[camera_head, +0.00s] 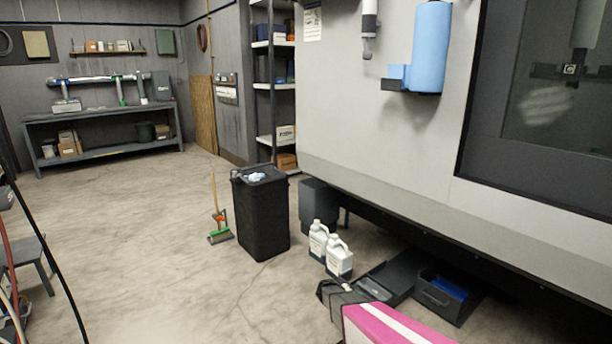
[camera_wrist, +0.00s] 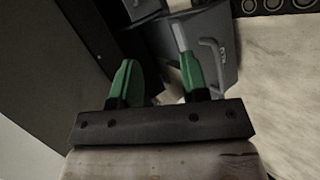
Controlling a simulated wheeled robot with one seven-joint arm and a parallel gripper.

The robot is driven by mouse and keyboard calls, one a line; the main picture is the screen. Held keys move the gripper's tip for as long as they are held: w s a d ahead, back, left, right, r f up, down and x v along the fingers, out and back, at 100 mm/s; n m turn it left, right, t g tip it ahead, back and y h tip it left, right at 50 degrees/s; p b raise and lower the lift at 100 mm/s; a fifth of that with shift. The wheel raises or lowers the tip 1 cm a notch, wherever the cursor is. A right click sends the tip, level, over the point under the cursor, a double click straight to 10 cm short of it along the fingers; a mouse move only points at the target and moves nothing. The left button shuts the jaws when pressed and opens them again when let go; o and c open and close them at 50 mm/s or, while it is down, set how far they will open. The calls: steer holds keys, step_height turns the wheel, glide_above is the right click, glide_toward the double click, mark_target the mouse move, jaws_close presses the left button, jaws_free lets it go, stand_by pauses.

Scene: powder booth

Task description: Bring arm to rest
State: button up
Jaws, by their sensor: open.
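My gripper (camera_wrist: 154,72) shows in the wrist view with its two green fingers apart and nothing between them. Its dark crossbar lies below the fingers. Beyond the fingertips is a grey bin (camera_wrist: 210,50) with a handle; I cannot tell how far away it is. In the head view, part of my pink and white arm enters at the bottom, low in front of the booth. My gripper's fingers cannot be made out there.
The booth wall (camera_head: 385,130) fills the right side. White jugs (camera_head: 338,258), a black waste bin (camera_head: 262,215) and an open grey box (camera_head: 446,296) with blue contents stand on the floor near it. A bench (camera_head: 100,113) stands far left.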

steer(key=s+a+r+m+g+y, duration=0.3)
steer(key=s+r+y, duration=0.8)
steer(key=s+r, duration=1.2)
steer(key=shift+r, duration=0.65)
steer(key=shift+a, duration=0.1)
